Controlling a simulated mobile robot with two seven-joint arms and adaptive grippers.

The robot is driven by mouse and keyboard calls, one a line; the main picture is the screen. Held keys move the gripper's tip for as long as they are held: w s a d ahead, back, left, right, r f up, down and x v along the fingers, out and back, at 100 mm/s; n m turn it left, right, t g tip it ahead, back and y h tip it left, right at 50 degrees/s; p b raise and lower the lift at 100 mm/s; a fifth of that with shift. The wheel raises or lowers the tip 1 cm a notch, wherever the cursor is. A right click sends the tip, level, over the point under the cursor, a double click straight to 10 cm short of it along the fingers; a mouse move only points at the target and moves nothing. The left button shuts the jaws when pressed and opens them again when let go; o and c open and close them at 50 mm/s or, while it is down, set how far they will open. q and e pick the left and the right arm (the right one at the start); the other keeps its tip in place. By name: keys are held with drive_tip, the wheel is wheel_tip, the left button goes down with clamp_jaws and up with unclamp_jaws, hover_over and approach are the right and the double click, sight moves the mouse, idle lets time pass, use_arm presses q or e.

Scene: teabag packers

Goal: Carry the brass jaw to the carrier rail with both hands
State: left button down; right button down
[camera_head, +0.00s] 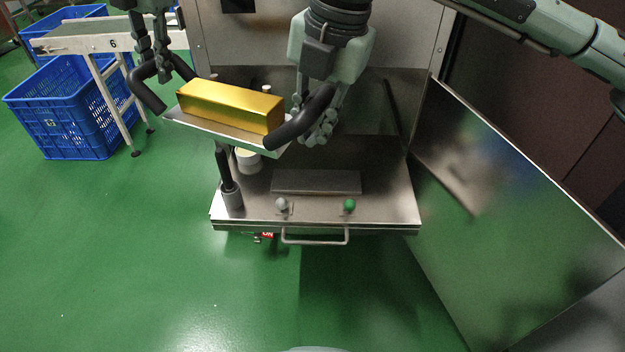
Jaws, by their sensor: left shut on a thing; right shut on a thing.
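The brass jaw (230,105) is a long gold block on a pale plate (222,134) with a dark curved handle at each end. It hangs in the air above the left part of a steel shelf, tilted down to the right in the picture. My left gripper (158,74) is shut on the left handle (148,93). My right gripper (318,122) is shut on the right handle (296,125), and the handle partly hides its fingers. A low raised steel bar (316,182) lies on the shelf; I cannot tell whether it is the carrier rail.
The steel shelf (385,208) carries a dark upright post (226,172), a grey knob (282,204) and a green knob (349,205). A pull handle (314,241) is in front. An open steel door (510,210) stands right. Blue crates (60,115) and a conveyor (85,43) stand left.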

use_arm(q)
drive_tip(key=shift+a+r, duration=0.1)
drive_tip(key=shift+r, duration=0.05)
use_arm(e)
drive_tip(key=shift+a+r, duration=0.1)
drive_tip(key=shift+a, duration=0.05)
drive_tip(key=shift+w, duration=0.1)
